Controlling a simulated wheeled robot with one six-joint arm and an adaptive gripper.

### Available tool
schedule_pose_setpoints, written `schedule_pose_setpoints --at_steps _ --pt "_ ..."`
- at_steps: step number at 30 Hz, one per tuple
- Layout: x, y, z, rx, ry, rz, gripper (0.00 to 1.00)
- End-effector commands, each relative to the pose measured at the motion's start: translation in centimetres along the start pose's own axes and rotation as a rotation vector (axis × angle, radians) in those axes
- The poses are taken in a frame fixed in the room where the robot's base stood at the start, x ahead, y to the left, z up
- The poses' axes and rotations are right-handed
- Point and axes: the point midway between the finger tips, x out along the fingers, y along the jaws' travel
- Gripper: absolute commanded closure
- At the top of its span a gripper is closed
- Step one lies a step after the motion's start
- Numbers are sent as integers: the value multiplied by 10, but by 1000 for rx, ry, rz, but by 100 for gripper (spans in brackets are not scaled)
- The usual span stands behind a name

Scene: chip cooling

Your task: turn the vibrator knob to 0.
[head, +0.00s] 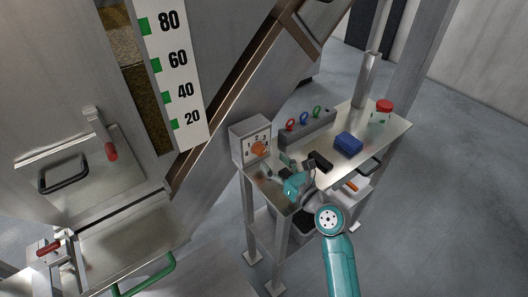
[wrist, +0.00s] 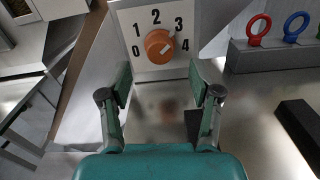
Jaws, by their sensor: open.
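The vibrator knob (wrist: 160,46) is a round orange dial on the white face of a grey box, with the numbers 0 to 4 around it. Its pale pointer mark slants up and right, roughly toward 3. It also shows in the head view (head: 258,148). My gripper (wrist: 160,78) is open and empty, its two fingers apart below and in front of the knob, one to each side. In the head view my gripper (head: 278,166) is over the table near the box, apart from the knob.
The metal table (head: 340,151) carries a rack with red, blue and green rings (head: 307,127), a blue block (head: 348,144), a black block (head: 320,161) and a red-lidded jar (head: 383,111). A large metal machine with a level scale (head: 174,75) stands at left.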

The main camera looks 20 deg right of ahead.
Motion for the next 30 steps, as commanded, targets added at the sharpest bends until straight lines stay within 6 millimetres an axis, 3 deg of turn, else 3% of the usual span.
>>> schedule_pose_setpoints --at_steps 3,9,23,30 --pt "22 1 0 -1 -1 2 37" --pt "48 0 0 -2 -1 1 37" --pt "59 0 0 -2 0 -1 37" --pt "59 0 0 -2 0 -1 94"
